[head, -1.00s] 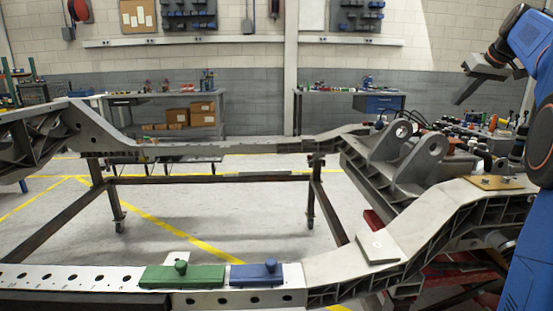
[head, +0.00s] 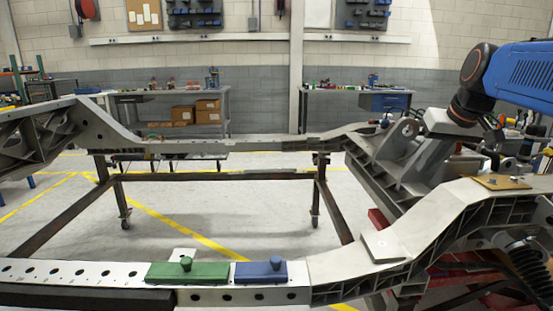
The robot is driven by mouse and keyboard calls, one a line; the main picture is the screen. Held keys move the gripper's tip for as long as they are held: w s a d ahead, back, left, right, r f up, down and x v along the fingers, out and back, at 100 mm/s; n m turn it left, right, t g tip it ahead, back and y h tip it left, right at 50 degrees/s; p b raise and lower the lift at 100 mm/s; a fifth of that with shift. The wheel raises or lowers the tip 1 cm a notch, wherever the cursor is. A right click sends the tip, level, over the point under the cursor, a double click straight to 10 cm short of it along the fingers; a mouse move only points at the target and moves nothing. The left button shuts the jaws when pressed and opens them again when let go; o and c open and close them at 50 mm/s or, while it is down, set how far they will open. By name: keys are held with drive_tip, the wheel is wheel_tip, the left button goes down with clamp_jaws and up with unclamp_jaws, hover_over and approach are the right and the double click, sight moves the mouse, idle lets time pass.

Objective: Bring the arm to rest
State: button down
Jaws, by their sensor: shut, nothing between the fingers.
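My gripper (head: 422,168) is at the right of the head view, at the end of my blue arm with its black wrist. It points down and a little left, in front of the grey lugged bracket (head: 383,172) on the far part of the chassis frame. The fingers are shut with nothing held. They hide part of the bracket, and I cannot tell the gap between them and it. The near chassis rail (head: 345,262) runs along the bottom and rises to the right.
A green block (head: 205,273) and a blue block (head: 250,272), each with a knob, sit on the near rail. A light plate (head: 383,246) and a brass-coloured plate (head: 502,183) lie further right. Open floor shows inside the frame. Workbenches stand along the back wall.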

drive_tip(key=s+a+f, duration=0.4)
drive_tip(key=s+f, duration=0.8)
drive_tip(key=s+a+f+g, duration=0.1)
drive_tip(key=s+a+f, duration=0.3)
drive_tip(key=s+f, duration=0.8)
drive_tip(key=shift+n+h, duration=0.3)
drive_tip(key=shift+d+f, duration=0.1)
